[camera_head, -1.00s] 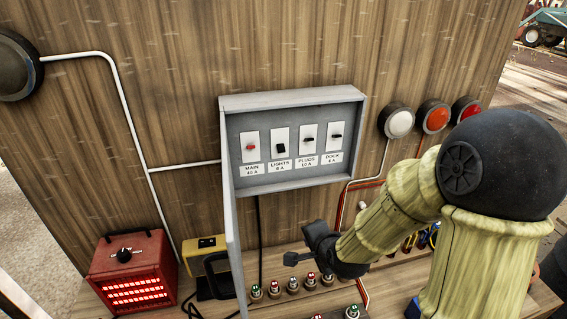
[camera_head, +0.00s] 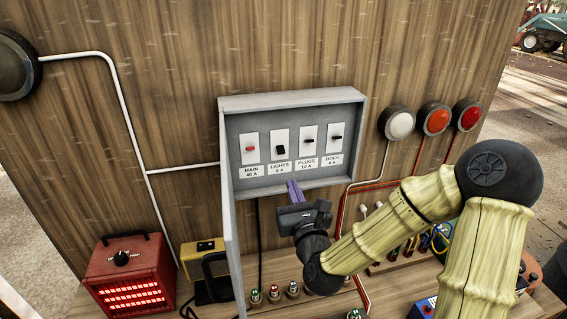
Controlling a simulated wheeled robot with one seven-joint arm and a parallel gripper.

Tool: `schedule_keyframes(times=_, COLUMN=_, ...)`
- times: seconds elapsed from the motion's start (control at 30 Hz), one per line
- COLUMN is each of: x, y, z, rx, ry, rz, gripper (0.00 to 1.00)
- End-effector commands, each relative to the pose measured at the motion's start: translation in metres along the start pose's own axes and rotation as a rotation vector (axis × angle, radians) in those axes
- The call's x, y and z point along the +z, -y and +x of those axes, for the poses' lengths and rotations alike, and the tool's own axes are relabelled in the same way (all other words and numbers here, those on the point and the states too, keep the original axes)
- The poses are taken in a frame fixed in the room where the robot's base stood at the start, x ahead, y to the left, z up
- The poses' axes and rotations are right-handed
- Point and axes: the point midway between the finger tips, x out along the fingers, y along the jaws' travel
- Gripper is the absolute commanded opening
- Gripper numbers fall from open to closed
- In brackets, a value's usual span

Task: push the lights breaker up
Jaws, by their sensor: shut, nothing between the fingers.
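The grey breaker box (camera_head: 230,155) hangs on the wooden wall with its door swung open at the left. Inside are several breakers labelled MAIN, LIGHTS, PLUGS and DOCK. The lights breaker (camera_head: 280,149) has a black lever that sits lower on its white plate than the PLUGS and DOCK levers. The red main breaker (camera_head: 251,148) is to its left. My gripper (camera_head: 293,186) has purple fingers, shut and empty, pointing up at the box's lower edge, below and slightly right of the lights breaker. I see no contact with the lever.
The plugs breaker (camera_head: 308,139) and dock breaker (camera_head: 336,138) are close on the right. The open box door (camera_head: 233,250) stands out at the left. A red heater (camera_head: 130,270) glows on the bench, and several small bulbs stand below my gripper.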

Motion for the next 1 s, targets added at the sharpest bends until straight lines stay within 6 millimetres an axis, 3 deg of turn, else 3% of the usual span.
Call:
schedule_keyframes(times=0.27, x=0.001, y=0.0, z=0.01, rx=0.001, ry=-0.002, rz=-0.002, gripper=0.0)
schedule_keyframes(times=0.7, x=0.003, y=-0.001, z=0.08, rx=0.001, ry=-0.001, rz=-0.004, gripper=0.0)
schedule_keyframes(times=1.0, x=-0.001, y=-0.001, z=0.1, rx=0.002, ry=-0.003, rz=-0.004, gripper=0.0)
